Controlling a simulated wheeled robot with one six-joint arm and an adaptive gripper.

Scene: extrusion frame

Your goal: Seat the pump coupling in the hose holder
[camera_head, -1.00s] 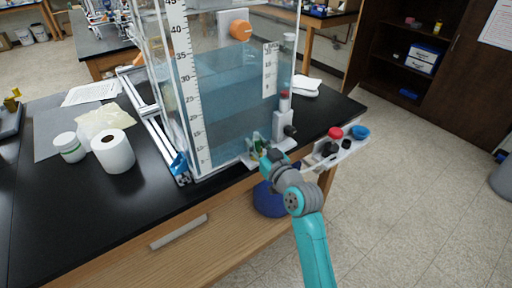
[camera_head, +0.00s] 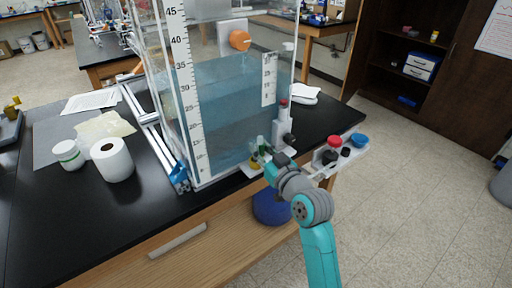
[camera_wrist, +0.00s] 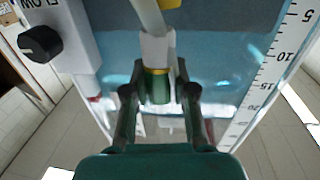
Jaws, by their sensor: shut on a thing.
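In the wrist view, my gripper (camera_wrist: 160,95) has its two dark green fingers on either side of the pump coupling (camera_wrist: 155,88), a green cylinder with a pale grey sleeve, and is shut on it. A pale hose runs up from the sleeve. In the head view, my gripper (camera_head: 270,166) is low in front of the tank, by a small white ledge (camera_head: 247,168) with green and yellow fittings. I cannot tell which part is the hose holder, or whether the coupling touches it; my arm hides part of this spot.
The water tank (camera_head: 225,110) with its scale stands close behind my gripper. A white block with a black knob (camera_wrist: 40,42) is at the left of the wrist view. A white shelf (camera_head: 350,153) with red and blue caps sticks out to the right.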

